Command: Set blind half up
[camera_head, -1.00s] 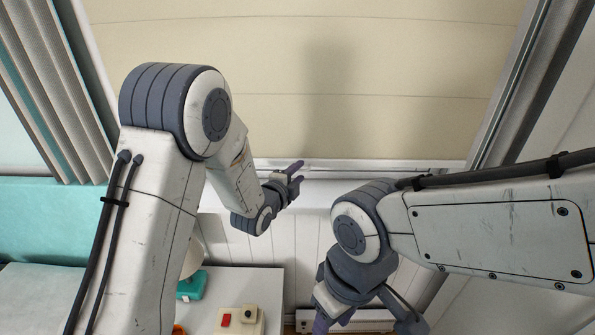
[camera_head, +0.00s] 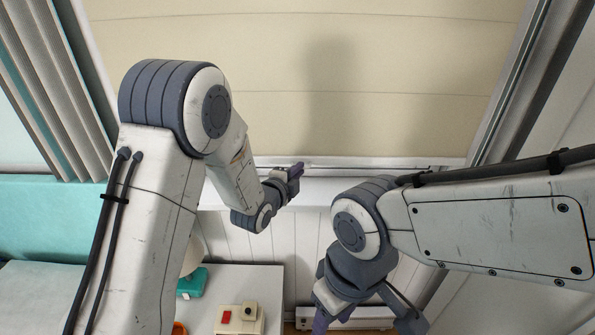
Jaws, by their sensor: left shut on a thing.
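The cream blind (camera_head: 400,75) hangs over the window and reaches down almost to the sill, with a pale bar (camera_head: 390,162) along its bottom edge. My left gripper (camera_head: 296,172) is at this bottom bar, left of its middle, with its purple fingers closed together on it. The exact grip is small and partly hidden by the fingers. My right gripper (camera_head: 320,322) hangs low at the bottom of the view, in front of the wall panelling.
A white sill (camera_head: 320,194) runs under the blind. A grey curtain (camera_head: 50,80) hangs at the left. Below is a white table (camera_head: 262,285) with a box with a red switch (camera_head: 227,317) and a teal object (camera_head: 191,284). A window frame (camera_head: 510,90) bounds the right.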

